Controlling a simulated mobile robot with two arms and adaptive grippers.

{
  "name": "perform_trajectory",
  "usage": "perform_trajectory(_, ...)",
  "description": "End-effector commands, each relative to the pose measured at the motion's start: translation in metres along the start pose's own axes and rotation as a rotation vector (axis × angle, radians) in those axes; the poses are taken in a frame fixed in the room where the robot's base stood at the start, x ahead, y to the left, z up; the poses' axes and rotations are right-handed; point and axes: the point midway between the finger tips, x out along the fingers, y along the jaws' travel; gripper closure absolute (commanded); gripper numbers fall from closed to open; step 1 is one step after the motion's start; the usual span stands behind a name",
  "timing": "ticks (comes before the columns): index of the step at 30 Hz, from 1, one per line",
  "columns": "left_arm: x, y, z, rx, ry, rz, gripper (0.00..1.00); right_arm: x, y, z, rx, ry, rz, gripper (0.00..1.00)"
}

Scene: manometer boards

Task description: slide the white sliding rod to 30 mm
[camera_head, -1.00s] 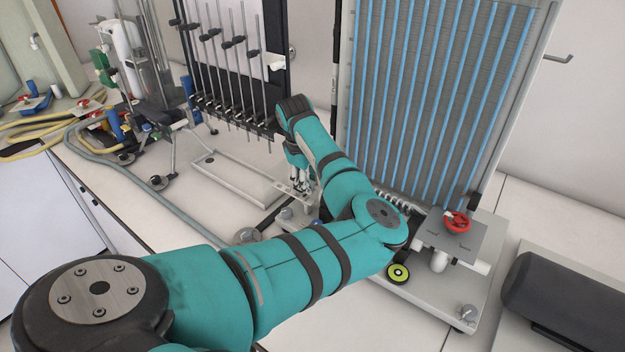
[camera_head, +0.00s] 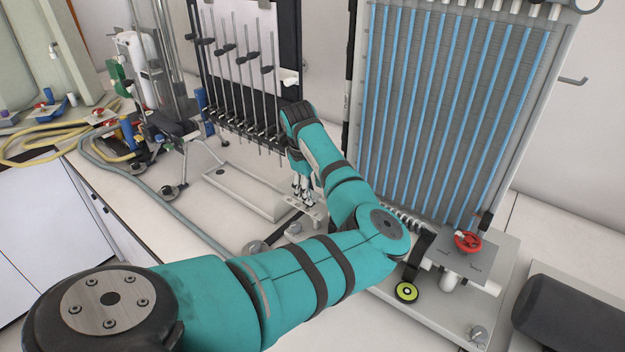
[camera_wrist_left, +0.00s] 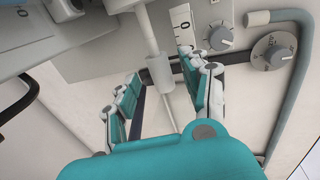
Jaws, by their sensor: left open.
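The white rod (camera_wrist_left: 146,34) with a thicker white cylindrical end (camera_wrist_left: 159,74) shows in the left wrist view, between the spread fingers of my left gripper (camera_wrist_left: 160,84). My left gripper is open, and the fingers appear apart from the rod. A white scale strip (camera_wrist_left: 182,22) with black marks and a 0 is just right of the rod; the rod's reading cannot be told. In the head view, my left gripper (camera_head: 303,190) points down over the bench, left of the blue-tube board; my arm and hand hide the rod there. My right gripper is not in view.
The blue-tube manometer board (camera_head: 440,110) stands right of my arm, with a red valve (camera_head: 467,241) on its base. A board with several rods (camera_head: 240,70) stands behind left. Two grey knobs (camera_wrist_left: 220,36) (camera_wrist_left: 273,51) and a grey hose (camera_wrist_left: 301,90) are right of my fingers.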

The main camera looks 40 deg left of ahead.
Motion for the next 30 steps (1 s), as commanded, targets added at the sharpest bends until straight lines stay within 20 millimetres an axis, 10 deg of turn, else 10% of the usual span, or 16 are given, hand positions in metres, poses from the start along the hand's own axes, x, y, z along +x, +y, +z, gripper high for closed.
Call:
perform_trajectory(12, -0.084, 0.001, 0.000, -0.001, 0.001, 0.003, 0.53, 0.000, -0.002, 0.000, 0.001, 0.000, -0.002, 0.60)
perform_trajectory(26, -0.101, 0.000, 0.001, 0.000, 0.000, 0.001, 0.53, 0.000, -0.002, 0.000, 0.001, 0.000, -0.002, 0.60)
perform_trajectory(30, -0.106, 0.001, 0.001, 0.000, 0.000, 0.001, 0.36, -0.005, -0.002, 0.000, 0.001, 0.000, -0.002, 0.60)
